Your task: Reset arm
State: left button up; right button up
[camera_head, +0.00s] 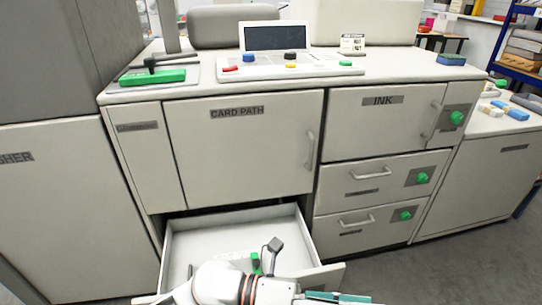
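A white arm link of mine with dark and orange rings crosses the bottom edge, in front of the open drawer (185,243). I see no gripper fingers clearly, so I cannot tell what either gripper holds. A small grey and dark upright piece (273,246) and a green piece (255,263) show just above the arm, over the drawer's floor. I cannot tell whether they are fixed in the drawer.
The CARD PATH door (240,150), the INK door (375,125) and two drawers (380,175) below it are shut. A control panel (290,66) with coloured buttons and a screen stands on top. The pulled-out drawer blocks the floor ahead. Grey floor (440,275) is clear at right.

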pick_arm(q)
jog(key=w+a+f+n+t+y+b, duration=0.2)
jog(key=w+a+f+n+t+y, duration=0.3)
jog(key=a+n+t, duration=0.7)
jog(key=w+a+f+n+t+y+b, duration=0.1)
jog(key=w+a+f+n+t, duration=0.35)
jog(key=n, duration=1.15)
jog(key=s+a+f+n+g+y+b, duration=0.1)
jog(key=s+a+f+n+y, duration=0.45)
jog(key=a+f, duration=0.4)
jog(key=s+a+f+n+g+y+b, duration=0.1)
jog(key=s+a+f+n+y+b, duration=0.1)
jog(key=s+a+f+n+y, duration=0.55)
jog(key=shift+w+a+r+m+g+h+p, duration=0.15)
jog(key=shift+a+r+h+p, duration=0.3)
jog(key=shift+p, duration=2)
jog(key=shift+w+r+m+g+h+p, duration=0.15)
jog(key=shift+h+p, duration=0.55)
jog(key=shift+p, duration=1.8)
jog(key=shift+w+a+r+m+g+h+p, duration=0.1)
jog(key=shift+a+r+h+p, duration=0.35)
jog(key=shift+p, duration=2)
pick_arm(e)
jog(key=shift+s+r, duration=0.3)
jog(key=shift+r, duration=0.7)
jog(key=shift+s+r, duration=0.25)
jog(key=shift+r, duration=0.75)
